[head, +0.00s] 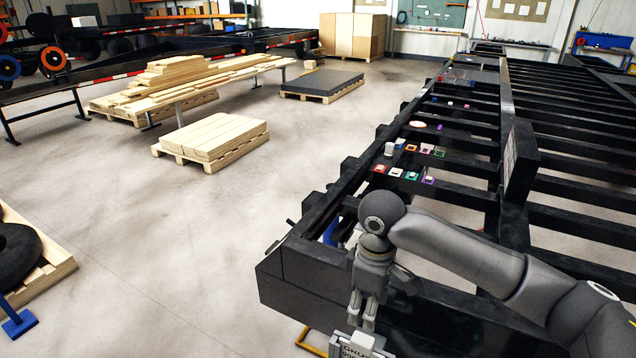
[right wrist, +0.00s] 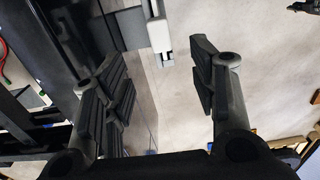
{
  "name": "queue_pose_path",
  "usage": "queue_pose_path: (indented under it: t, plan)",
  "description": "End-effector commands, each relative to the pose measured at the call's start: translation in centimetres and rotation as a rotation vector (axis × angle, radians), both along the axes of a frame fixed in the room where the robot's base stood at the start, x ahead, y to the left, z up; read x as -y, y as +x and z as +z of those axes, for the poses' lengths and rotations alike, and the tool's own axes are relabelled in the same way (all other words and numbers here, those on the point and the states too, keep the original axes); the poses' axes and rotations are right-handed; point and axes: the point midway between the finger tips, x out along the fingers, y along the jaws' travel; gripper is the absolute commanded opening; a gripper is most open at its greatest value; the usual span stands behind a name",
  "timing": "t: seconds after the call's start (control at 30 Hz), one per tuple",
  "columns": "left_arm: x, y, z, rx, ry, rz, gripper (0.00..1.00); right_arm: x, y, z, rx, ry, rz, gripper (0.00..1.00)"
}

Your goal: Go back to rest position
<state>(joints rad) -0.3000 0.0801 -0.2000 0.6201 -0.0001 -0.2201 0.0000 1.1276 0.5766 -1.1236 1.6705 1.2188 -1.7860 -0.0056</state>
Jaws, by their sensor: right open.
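My right gripper (head: 363,312) hangs pointing down at the near front end of the black trailer frame (head: 330,272) in the head view. In the right wrist view the right gripper (right wrist: 165,85) has its two fingers wide apart with nothing between them. A white and grey piece (right wrist: 160,35) shows beyond the fingertips in that view. A light device with printed letters (head: 362,345) is just below the fingertips in the head view. I cannot tell whether it touches them. My left gripper is not in view.
Small coloured parts (head: 410,173) lie on the trailer frame's crossbars. A pallet with planks (head: 212,137) and a long stack of timber (head: 185,82) stand to the left. A pallet with a black tyre (head: 40,280) is at the left edge. The concrete floor between is clear.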

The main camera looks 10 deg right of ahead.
Motion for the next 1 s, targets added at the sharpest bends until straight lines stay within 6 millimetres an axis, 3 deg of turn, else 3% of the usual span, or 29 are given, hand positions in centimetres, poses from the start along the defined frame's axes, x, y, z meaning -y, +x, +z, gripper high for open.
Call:
queue_pose_path:
  t: [0.17, 0.4, 0.6, 0.8, 1.0]
  plan:
    - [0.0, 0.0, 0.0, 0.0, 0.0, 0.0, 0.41, -2.3, -1.8, -2.5, 0.006, 0.046, 0.033, 0.53]
    - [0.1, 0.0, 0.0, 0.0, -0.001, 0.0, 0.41, -7.3, -6.2, -6.9, 0.057, 0.188, 0.04, 0.53]
    - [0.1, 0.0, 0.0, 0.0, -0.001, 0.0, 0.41, -9.5, -9.6, -9.1, 0.108, 0.304, -0.041, 0.53]
    - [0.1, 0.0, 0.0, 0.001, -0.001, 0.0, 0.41, -9.3, -12.6, -10.6, 0.16, 0.379, -0.196, 0.53]
    - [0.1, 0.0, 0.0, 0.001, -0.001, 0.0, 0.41, -6.1, -15.8, -12.1, 0.207, 0.38, -0.403, 0.53]
